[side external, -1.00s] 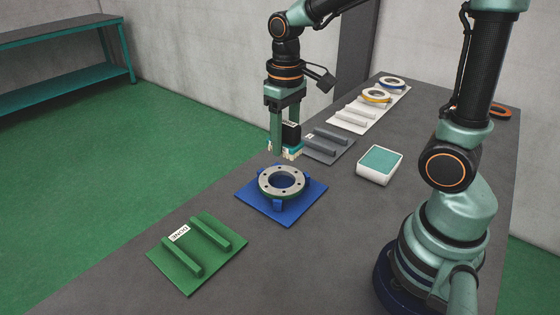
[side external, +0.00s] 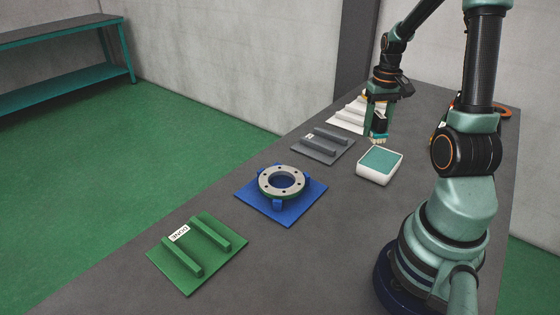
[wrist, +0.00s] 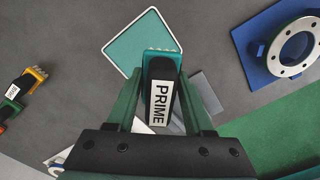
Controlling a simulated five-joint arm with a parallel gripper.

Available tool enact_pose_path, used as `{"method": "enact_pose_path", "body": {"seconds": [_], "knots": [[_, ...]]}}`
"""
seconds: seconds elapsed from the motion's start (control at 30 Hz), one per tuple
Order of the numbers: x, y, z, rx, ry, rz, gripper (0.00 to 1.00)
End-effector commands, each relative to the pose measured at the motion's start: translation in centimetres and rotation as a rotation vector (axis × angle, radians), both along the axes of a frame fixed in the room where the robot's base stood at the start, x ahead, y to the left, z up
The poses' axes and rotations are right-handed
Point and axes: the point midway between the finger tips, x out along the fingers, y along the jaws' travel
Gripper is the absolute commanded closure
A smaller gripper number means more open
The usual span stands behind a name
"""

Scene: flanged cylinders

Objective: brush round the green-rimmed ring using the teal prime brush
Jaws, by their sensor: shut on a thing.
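My gripper (side external: 379,122) is shut on the teal prime brush (wrist: 161,85), whose black handle carries a PRIME label. In the side view the brush (side external: 379,138) hangs bristles down at the far edge of the white tray with a teal pad (side external: 380,162). I cannot tell whether the bristles touch the pad. The green-rimmed ring (side external: 281,181) lies flat on blue supports on the blue plate (side external: 254,203). Its grey flange face has several bolt holes and a thin green rim below. The wrist view shows the ring (wrist: 296,47) at the upper right, apart from the brush.
The green DONE plate (side external: 190,280) with two bars lies at the front left. A grey plate with bars (side external: 323,150) lies behind the blue plate. Other brushes (wrist: 25,85) lie at the left of the wrist view. Table between ring and tray is clear.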

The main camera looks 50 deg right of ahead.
Motion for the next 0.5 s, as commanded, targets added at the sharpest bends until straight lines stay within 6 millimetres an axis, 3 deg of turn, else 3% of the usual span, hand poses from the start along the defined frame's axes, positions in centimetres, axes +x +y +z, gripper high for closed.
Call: {"method": "enact_pose_path", "body": {"seconds": [0.2,0.5], "knots": [[-2.4,-2.2,-0.8,0.0,0.0,-0.073,0.93],[-2.6,-2.3,-2.8,0.003,0.002,-0.077,0.93]]}}
